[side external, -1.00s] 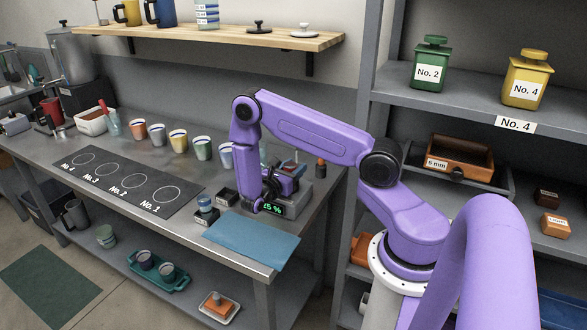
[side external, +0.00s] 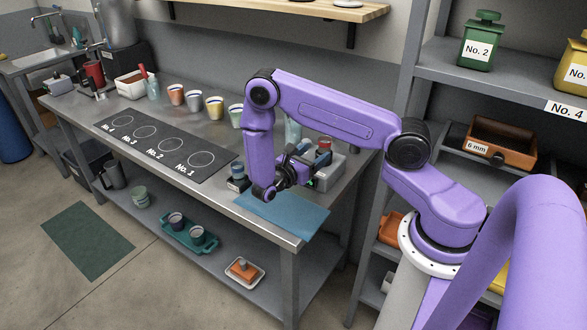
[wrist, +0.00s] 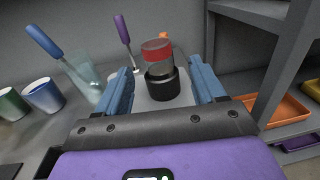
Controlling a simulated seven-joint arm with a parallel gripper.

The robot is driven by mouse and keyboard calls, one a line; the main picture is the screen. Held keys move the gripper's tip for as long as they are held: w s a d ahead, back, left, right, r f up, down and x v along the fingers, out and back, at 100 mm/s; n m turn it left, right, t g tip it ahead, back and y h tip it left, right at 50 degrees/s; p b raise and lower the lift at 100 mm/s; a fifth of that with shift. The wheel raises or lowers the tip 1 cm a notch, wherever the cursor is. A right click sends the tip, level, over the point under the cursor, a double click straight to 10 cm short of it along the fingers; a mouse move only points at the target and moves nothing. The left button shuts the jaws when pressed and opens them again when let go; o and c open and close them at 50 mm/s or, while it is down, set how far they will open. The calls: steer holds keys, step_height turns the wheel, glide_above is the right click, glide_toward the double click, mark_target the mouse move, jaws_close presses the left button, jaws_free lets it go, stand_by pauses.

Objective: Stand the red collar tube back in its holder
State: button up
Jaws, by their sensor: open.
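The red collar tube (wrist: 157,52) is clear with a red band at its top. In the wrist view it stands upright with its lower end in a black round holder (wrist: 162,86) on a grey surface. The tube's red collar (side external: 325,143) also shows in the side view, just behind my gripper (side external: 300,170). In the wrist view my gripper (wrist: 160,82) is open, with a blue finger to each side of the tube and holder. Neither finger visibly touches them. The tube's bottom is hidden inside the holder.
A glass beaker (wrist: 90,80) with a blue-handled tool stands left of my gripper, with several cups beyond. A blue mat (side external: 280,214) lies at the bench's front edge. A shelf with an orange tray (wrist: 285,108) is close on the right.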

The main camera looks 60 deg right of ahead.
steer(key=a, duration=0.8)
steer(key=s+a+r+m+y, duration=0.1)
steer(key=s+a+r+y, duration=0.3)
steer(key=s+r+y, duration=0.1)
steer(key=s+a+r+m+t+y, duration=0.1)
steer(key=s+a+r+y, duration=0.3)
steer(key=s+y, duration=0.3)
steer(key=s+a+r+m+t+y, duration=0.1)
steer(key=s+a+r+y, duration=0.4)
steer(key=s, duration=0.5)
steer(key=shift+s+a+r+m+y, duration=0.25)
steer(key=shift+a+r+m+y, duration=0.05)
steer(key=shift+m+y, duration=0.35)
